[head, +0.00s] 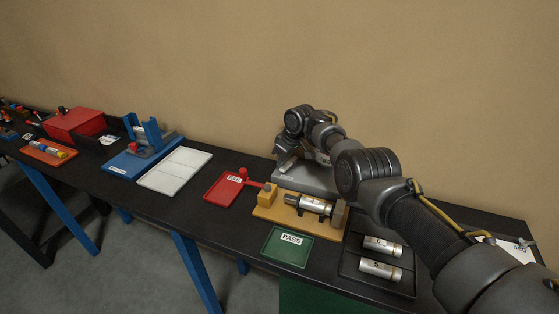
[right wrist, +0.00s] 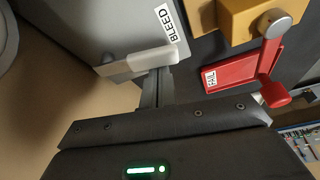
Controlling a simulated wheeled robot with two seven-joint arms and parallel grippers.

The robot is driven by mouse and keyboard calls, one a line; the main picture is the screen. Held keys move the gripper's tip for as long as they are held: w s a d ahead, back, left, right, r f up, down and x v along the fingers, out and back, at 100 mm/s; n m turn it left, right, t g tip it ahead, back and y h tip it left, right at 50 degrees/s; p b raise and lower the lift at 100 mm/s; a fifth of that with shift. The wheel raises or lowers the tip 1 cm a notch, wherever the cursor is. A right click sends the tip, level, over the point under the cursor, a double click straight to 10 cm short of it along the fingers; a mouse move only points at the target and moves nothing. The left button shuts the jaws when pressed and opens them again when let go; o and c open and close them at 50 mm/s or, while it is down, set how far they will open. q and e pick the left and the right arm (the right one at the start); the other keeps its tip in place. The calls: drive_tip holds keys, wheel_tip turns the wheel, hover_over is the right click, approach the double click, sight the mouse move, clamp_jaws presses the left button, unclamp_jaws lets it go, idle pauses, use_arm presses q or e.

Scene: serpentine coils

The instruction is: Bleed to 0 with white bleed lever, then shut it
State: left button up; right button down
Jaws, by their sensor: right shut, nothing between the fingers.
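The white bleed lever (right wrist: 140,61) shows in the right wrist view as a pale bar on the grey housing (right wrist: 112,32), beside a BLEED label (right wrist: 171,22). In the head view the grey housing (head: 308,180) stands at the back of the bench, and the lever is hidden by my arm. My right gripper (right wrist: 156,88) is shut and empty, its fingertips right by the lever; I cannot tell if they touch it. It also shows in the head view (head: 283,163). No readable pressure value shows. My left gripper is out of view.
A yellow fixture (head: 295,217) holds a metal cylinder (head: 310,204), with a red-knobbed lever (head: 244,174) at its left. A red FAIL tray (head: 226,189), a green PASS tray (head: 287,247) and a black tray (head: 350,262) with cylinders 5 and 6 lie around it.

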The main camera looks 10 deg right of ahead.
drive_tip(key=shift+s+d+p, duration=0.3)
drive_tip(key=shift+s, duration=0.15)
drive_tip(key=shift+s+f, duration=0.1)
drive_tip(key=shift+s, duration=0.05)
idle(0.4)
